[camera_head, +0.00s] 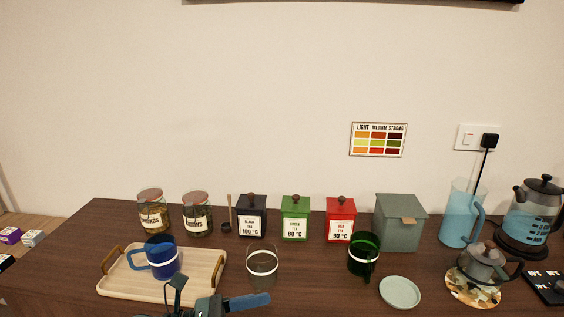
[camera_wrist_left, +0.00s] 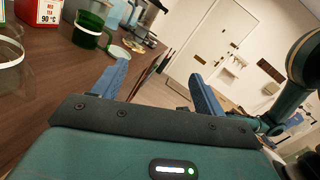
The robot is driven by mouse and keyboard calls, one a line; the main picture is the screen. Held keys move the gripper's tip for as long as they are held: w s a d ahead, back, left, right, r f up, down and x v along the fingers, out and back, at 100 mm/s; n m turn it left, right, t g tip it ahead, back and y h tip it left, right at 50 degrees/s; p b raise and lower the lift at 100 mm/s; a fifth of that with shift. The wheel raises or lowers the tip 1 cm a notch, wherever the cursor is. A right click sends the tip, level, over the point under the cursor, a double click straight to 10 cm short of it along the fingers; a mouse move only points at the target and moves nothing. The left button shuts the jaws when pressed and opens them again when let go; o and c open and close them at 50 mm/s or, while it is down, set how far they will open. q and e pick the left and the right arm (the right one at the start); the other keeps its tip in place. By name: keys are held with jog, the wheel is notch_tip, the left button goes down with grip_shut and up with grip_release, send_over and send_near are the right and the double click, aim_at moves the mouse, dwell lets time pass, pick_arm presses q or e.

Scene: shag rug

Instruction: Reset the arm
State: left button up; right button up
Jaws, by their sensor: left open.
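My left gripper (camera_wrist_left: 158,70) is open in the left wrist view. Its two blue fingers stand apart with nothing between them. In the head view my left gripper (camera_head: 225,303) shows only partly at the bottom edge, in front of the wooden tray and the clear glass cup, with one blue finger pointing right. My right gripper does not show in either view.
A wooden tray (camera_head: 205,285) holds a blue mug (camera_head: 163,260). A clear cup (camera_head: 262,268), a green mug (camera_head: 363,257) and a pale saucer (camera_head: 400,292) stand rightward. Jars, tea boxes, a pitcher (camera_head: 458,215) and a kettle (camera_head: 530,210) line the back.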

pick_arm(q)
jog(key=s+a+f+m+t+y, duration=0.2)
jog(key=s+a+f+m+y, duration=0.1)
jog(key=f+m, duration=0.4)
jog(key=s+a+f+m+t+y, duration=0.2)
jog(key=s+a+f+m+y, duration=0.2)
jog(key=f+m+y, duration=0.3)
jog(key=s+a+f+m+t+y, duration=0.2)
jog(key=s+f+m+y, duration=0.3)
jog(key=m, duration=0.8)
notch_tip(320, 180, down, 3)
jog(key=shift+a+r, duration=0.2)
jog(key=shift+a, duration=0.5)
